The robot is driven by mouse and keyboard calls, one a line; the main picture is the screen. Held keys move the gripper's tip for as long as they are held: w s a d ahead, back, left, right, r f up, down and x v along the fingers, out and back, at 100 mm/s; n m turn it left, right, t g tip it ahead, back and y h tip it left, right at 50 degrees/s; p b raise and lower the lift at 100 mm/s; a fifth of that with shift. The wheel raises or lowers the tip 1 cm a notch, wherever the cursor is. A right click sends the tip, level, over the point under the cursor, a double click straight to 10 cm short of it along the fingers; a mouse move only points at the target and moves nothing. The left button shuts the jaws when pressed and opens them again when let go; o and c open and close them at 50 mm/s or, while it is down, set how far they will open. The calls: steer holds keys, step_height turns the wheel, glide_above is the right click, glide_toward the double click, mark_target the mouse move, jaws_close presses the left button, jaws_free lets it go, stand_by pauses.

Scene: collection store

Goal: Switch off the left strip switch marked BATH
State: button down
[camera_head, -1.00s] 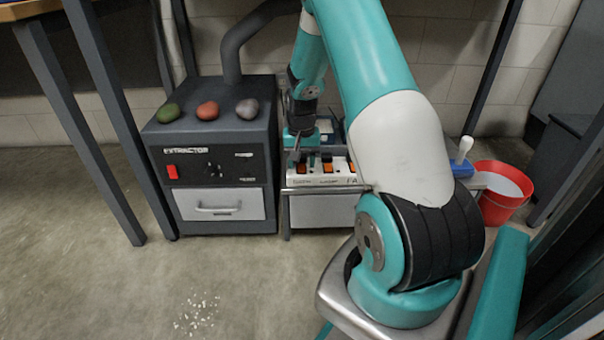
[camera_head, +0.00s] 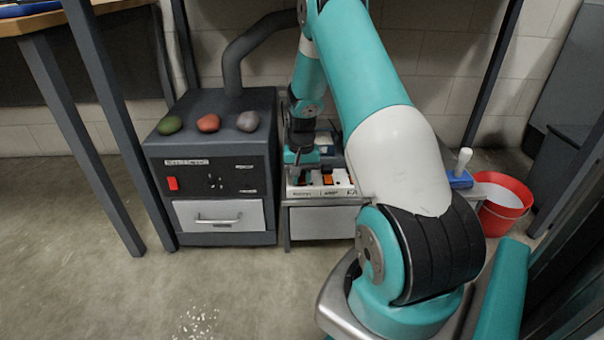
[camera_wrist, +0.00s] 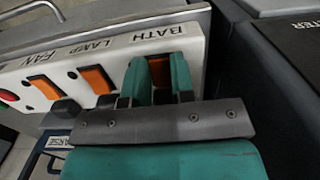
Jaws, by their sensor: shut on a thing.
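The white switch strip (camera_wrist: 116,64) crosses the wrist view, with orange rockers under the labels BATH, LAMP and FAN. The BATH switch (camera_wrist: 159,68) sits between the two teal fingers of my gripper (camera_wrist: 158,76), which is shut on it. The fingers hide its sides and lower part, so I cannot tell its on or off position. The LAMP switch (camera_wrist: 97,79) and the FAN switch (camera_wrist: 45,88) stand beside it, clear of the fingers. In the head view my gripper (camera_head: 300,170) is down at the left end of the strip (camera_head: 343,190), covering the switch there.
A dark extractor box (camera_head: 225,160) with three stones on top stands close left of the strip's stand. A blue block with a white handle (camera_head: 461,178) and a red bucket (camera_head: 503,205) are on the right. A blue-edged box (camera_wrist: 55,143) lies near the strip.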

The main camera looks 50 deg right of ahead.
steer(key=p, duration=0.1)
steer(key=y+p, duration=0.1)
steer(key=shift+w+d+r+g+p, duration=0.1)
steer(key=shift+w+r+g+p, duration=0.05)
steer(key=shift+r+g+p, duration=0.2)
steer(key=shift+w+f+g+y+p, duration=0.1)
steer(key=shift+f+g+y+p, duration=0.15)
steer(key=shift+g+y+p, duration=0.3)
steer(key=c, duration=1)
jaws_free()
steer(key=shift+o, duration=0.2)
steer(key=shift+d, duration=0.1)
steer(key=p+v, duration=0.7)
steer(key=v, duration=1)
steer(key=shift+s+r, duration=0.2)
steer(key=shift+r, duration=0.1)
